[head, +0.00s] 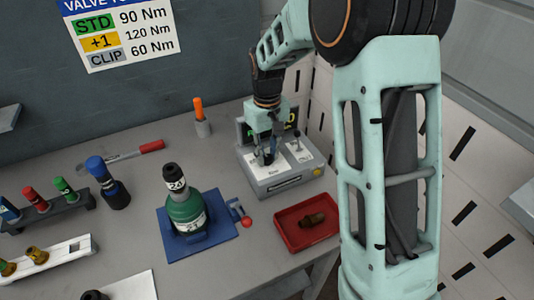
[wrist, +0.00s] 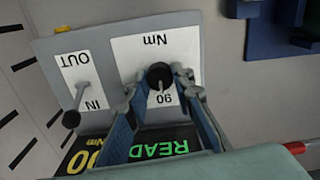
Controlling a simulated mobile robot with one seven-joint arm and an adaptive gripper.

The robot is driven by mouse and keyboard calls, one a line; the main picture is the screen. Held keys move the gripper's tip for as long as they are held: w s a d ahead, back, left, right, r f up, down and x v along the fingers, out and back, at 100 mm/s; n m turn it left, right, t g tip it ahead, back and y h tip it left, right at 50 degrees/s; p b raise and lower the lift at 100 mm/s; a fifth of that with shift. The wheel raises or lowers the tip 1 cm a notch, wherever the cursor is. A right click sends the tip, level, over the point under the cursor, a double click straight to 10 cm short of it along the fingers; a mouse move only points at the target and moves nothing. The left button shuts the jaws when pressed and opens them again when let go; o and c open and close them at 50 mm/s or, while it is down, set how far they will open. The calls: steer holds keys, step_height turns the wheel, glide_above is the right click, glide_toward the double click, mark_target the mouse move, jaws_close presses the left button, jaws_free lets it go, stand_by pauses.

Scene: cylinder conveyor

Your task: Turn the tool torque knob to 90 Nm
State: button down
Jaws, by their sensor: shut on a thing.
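The torque tool's grey box (head: 285,183) stands at the back right of the bench. Its black round knob (wrist: 160,75) sits on a white plate marked Nm, with 90 printed beside it. A light pointer line on the knob points toward the 90. My gripper (wrist: 158,84) reaches down over the box, its fingers on either side of the knob and shut on it. In the head view my gripper (head: 268,157) mostly hides the knob. The display (wrist: 150,148) shows green letters READ and yellow digits, partly covered by my fingers.
An IN/OUT lever (wrist: 78,105) stands beside the knob on the same box. A red tray (head: 290,238) with a brass fitting lies in front. A green bottle (head: 186,212) stands on a blue base at left. A wall sign (head: 118,30) reads STD 90 Nm.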

mark_target(267, 157)
stand_by(0.4)
steer(key=c, duration=1.7)
jaws_free()
steer(key=shift+o, duration=0.2)
step_height(267, 157, up, 12)
